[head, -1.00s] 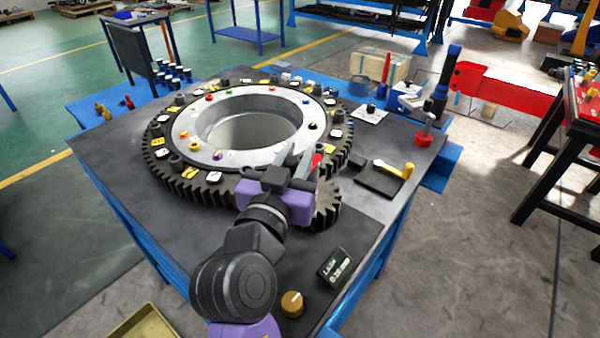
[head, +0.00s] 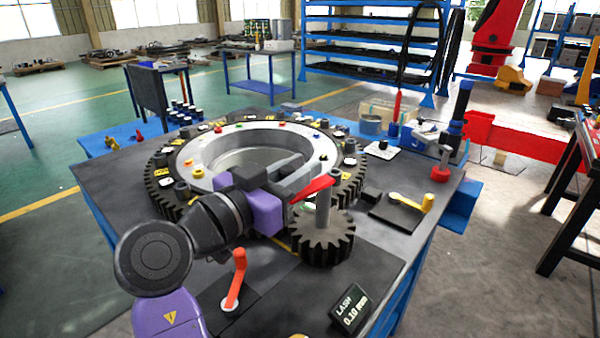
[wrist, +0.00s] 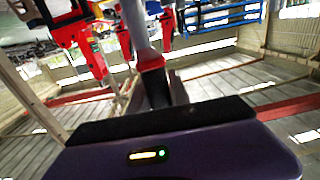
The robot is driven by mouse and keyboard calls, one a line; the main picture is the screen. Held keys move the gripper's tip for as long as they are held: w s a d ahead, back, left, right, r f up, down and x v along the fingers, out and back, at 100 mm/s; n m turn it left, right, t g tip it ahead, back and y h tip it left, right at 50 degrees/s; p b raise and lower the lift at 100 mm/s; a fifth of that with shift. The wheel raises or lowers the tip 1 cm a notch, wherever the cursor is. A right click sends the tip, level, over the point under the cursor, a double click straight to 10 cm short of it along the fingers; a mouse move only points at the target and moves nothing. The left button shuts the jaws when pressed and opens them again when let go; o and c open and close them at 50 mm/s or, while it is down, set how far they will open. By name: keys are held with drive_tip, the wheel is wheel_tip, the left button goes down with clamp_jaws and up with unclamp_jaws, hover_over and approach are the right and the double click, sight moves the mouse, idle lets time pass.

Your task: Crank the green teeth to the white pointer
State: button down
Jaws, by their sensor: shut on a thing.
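The large dark toothed ring (head: 172,207) lies flat on the table, with a pale inner ring and coloured markers on top. A small dark pinion gear (head: 322,245) stands at its front right, close against its teeth. A grey shaft rises from the pinion to a red crank arm (head: 314,188). My gripper (head: 300,183) is at the crank, shut on what looks like its handle; the jaws hide much of the grip. In the wrist view, a grey post with a red collar (wrist: 151,62) stands before my gripper. I cannot make out the green teeth or white pointer.
A small display (head: 350,309) reads LASH 0.10 mm. An orange lever (head: 236,278) stands at the table front. A yellow-handled tool (head: 410,202) lies on a dark pad at right.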

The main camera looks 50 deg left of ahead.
drive_tip(key=shift+f, duration=0.1)
drive_tip(key=c, duration=1.2)
unclamp_jaws()
drive_tip(key=shift+w, duration=0.1)
drive_tip(key=s+d, duration=0.1)
drive_tip(key=s, duration=0.6)
drive_tip(key=shift+s, duration=0.4)
